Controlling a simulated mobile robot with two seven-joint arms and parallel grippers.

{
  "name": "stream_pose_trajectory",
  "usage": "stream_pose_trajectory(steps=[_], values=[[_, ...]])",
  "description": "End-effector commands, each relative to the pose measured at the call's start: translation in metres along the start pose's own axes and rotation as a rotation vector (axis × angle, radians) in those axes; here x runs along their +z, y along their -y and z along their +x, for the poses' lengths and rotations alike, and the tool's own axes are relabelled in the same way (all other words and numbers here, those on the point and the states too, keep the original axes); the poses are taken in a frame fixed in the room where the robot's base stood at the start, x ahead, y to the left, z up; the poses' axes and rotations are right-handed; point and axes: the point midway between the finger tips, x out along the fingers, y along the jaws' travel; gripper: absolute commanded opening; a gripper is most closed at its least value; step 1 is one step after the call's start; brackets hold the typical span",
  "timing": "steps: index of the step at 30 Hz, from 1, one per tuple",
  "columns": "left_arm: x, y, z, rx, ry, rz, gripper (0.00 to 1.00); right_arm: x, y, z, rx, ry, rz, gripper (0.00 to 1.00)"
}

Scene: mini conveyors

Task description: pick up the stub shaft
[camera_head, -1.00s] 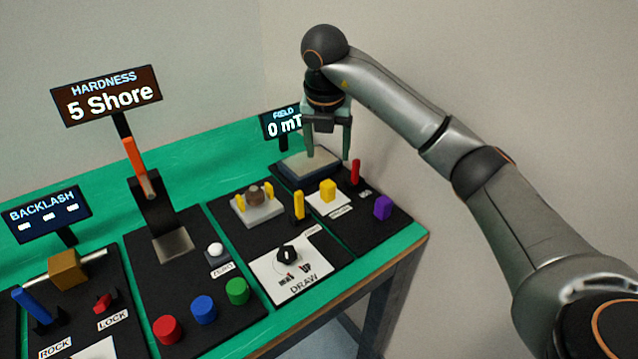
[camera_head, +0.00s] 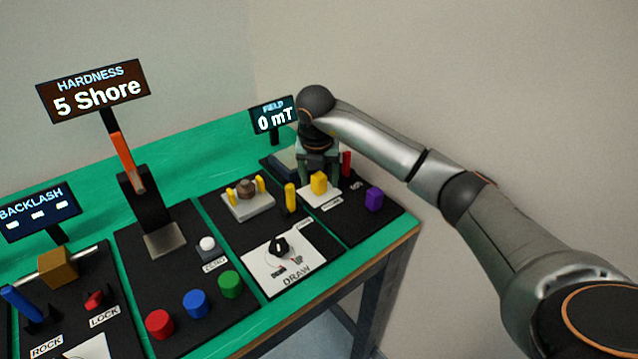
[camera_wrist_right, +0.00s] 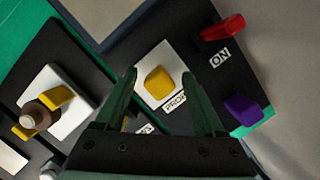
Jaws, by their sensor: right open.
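A short brown round piece (camera_head: 245,188), which I take for the stub shaft, sits between two yellow jaws on a pale grey block (camera_head: 249,209). In the right wrist view the brown piece (camera_wrist_right: 37,115) shows at the left, outside my fingers. My right gripper (camera_head: 318,170) is low over the far right panel, to the right of the brown piece and apart from it. In the wrist view its two fingers (camera_wrist_right: 160,85) are apart, with a yellow block (camera_wrist_right: 158,83) on a white PROBE plate showing between them. My left gripper is not in view.
A red switch (camera_wrist_right: 223,27) marked ON and a purple knob (camera_head: 374,199) are near my right gripper. A yellow peg (camera_head: 290,197) stands between the brown piece and the yellow block. The FIELD display (camera_head: 273,115) stands behind. The DRAW dial (camera_head: 279,246) is in front.

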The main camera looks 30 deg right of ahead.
Motion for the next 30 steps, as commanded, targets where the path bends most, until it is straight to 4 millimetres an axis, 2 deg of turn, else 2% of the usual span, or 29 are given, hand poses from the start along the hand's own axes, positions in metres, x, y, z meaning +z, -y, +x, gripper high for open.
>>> stream_pose_trajectory(steps=[4, 23, 30], values=[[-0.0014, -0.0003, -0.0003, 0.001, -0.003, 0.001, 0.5, -0.0001, -0.0002, -0.0002, 0.0, 0.0, 0.0, 0.71], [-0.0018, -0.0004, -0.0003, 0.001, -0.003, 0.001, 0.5, -0.0001, -0.0003, -0.0006, 0.001, 0.0, 0.0, 0.0], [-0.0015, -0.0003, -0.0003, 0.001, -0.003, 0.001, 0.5, 0.0001, -0.0003, -0.0009, 0.001, 0.0, 0.0, 0.0]])
